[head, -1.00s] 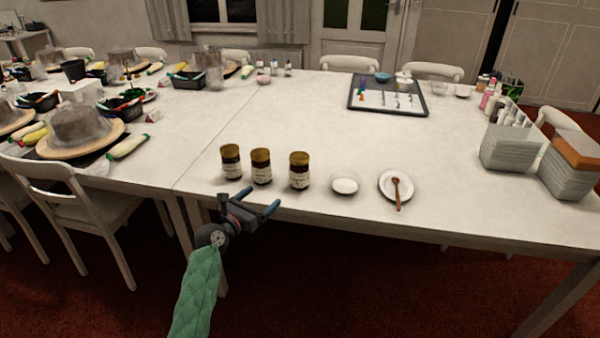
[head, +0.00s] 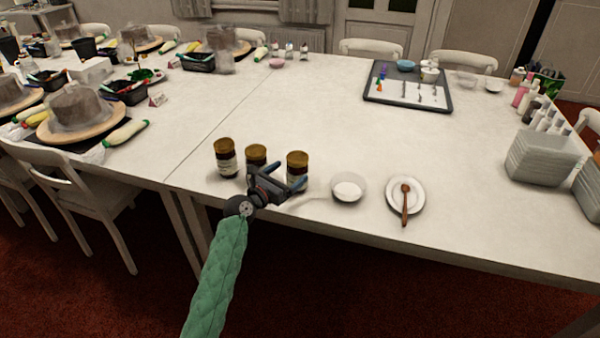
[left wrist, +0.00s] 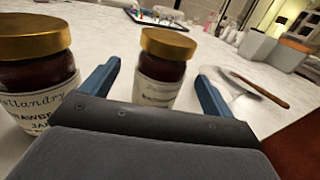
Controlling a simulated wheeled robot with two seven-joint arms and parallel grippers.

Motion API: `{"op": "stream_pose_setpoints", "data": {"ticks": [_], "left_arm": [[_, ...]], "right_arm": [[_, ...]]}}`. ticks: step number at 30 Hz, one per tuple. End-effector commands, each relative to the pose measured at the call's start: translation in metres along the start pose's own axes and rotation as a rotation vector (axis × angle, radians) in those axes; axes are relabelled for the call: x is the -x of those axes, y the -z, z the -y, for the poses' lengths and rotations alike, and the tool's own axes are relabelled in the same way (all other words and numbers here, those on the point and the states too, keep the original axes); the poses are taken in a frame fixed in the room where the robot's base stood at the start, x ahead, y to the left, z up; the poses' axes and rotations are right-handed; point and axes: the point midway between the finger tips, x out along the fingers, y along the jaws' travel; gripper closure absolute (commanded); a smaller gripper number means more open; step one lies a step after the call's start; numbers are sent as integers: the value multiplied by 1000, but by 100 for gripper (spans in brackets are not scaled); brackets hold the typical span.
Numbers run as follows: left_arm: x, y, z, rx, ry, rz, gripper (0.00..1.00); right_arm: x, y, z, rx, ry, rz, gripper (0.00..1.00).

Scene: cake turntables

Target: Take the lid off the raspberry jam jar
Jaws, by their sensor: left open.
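Three dark jam jars with gold lids stand upright in a row near the table's front edge: a left jar (head: 225,160), a middle jar (head: 256,156) and a right jar (head: 297,160). My left gripper (head: 285,176) is open and empty in front of the middle and right jars, hiding their lower parts. In the left wrist view, a near jar (left wrist: 38,62), whose label reads in part as strawberry jam, stands left of the fingers. Another lidded jar (left wrist: 163,68) shows beyond and between the open blue fingers; its label is too blurred to read. My right gripper is not in view.
A glass bowl with white contents (head: 348,188) stands right of the jars. A dark tray (head: 440,106) lies at the back. The table's middle is clear.

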Motion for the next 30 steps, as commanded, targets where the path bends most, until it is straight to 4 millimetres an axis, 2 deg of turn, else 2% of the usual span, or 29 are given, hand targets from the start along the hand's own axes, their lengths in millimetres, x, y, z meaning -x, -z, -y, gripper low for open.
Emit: {"op": "stream_pose_setpoints", "data": {"ticks": [15, 24, 30], "left_arm": [[-56, -4, 3, 0, 1, -1, 12], [-60, -4, 3, 0, 1, 0, 12], [-60, -4, 3, 0, 1, 0, 52]], "right_arm": [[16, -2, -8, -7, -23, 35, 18], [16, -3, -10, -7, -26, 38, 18], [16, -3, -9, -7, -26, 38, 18]]}}
